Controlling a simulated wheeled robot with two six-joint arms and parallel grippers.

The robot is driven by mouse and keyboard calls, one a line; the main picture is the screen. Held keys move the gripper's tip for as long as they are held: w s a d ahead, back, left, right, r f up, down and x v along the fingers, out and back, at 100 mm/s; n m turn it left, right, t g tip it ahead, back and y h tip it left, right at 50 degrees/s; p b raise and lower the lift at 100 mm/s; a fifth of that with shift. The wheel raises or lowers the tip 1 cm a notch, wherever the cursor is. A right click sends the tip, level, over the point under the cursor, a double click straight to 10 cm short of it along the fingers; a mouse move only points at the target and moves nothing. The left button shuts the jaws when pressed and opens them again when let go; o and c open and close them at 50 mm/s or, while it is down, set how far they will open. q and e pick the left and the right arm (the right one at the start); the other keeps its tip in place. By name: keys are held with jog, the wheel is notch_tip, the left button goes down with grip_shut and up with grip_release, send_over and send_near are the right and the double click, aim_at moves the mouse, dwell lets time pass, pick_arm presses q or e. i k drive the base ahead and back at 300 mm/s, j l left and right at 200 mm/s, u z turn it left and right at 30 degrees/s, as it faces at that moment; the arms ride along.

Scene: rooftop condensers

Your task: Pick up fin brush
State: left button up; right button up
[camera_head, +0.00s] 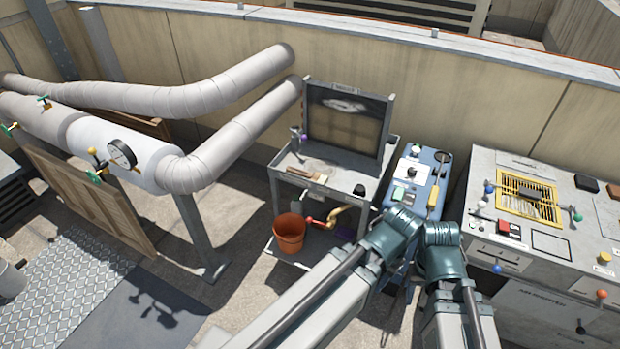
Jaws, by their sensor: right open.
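The fin brush (303,173) appears to be the flat brush with a tan wooden part, lying on the top shelf of the grey cart (341,190). It is small here, and its bristles are hard to make out. My arm's teal joints (394,232) stand to the right of the cart and partly block the view. Grey arm links run from them to the bottom edge. I make out no gripper fingertips, and nothing of mine touches the brush.
A framed dark panel (346,122) stands at the back of the cart. A terracotta bucket (289,232) sits on its lower shelf. A blue unit (419,176) and a grey bench (540,255) stand to the right. Thick pipes (232,139) pass on the left.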

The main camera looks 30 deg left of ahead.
aim_at(318, 177)
jog(key=i+j, duration=0.4)
jog(key=j, duration=0.15)
jog(key=i+j, duration=0.35)
jog(key=j, duration=0.2)
jog(key=i+j, duration=0.4)
jog(key=j, duration=0.15)
jog(key=u, duration=0.05)
